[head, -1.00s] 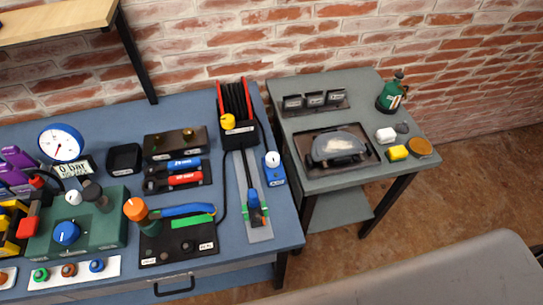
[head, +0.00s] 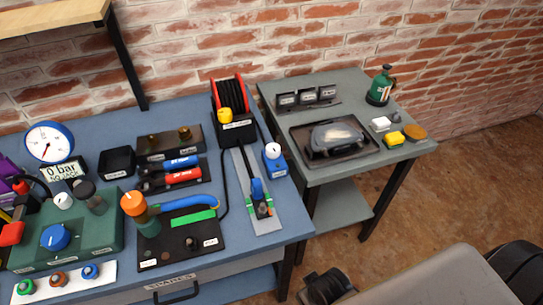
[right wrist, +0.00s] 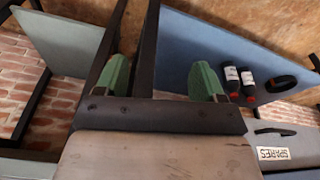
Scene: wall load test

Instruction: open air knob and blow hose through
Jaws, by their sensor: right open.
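A blue box with a white knob (head: 274,152) stands near the right edge of the blue bench. A black hose reel with red sides (head: 229,98) stands left of it, with a yellow part in front. A dark hose runs from the reel toward a blue and green fitting (head: 260,197) on a grey plate (head: 267,227). A green box with a blue knob (head: 55,237) is at the left. The task's air knob is not clearly labelled. My right gripper (right wrist: 160,85) is open and empty, its green fingertips wide apart. My left gripper is not in view.
A gauge (head: 50,142) stands behind a "0 bar" display (head: 62,172). A smaller grey table (head: 300,115) on the right holds a tray, a green bottle (head: 380,88) and sponges. The right wrist view shows two labelled bottles (right wrist: 240,83) and a SPARES drawer (right wrist: 275,153).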

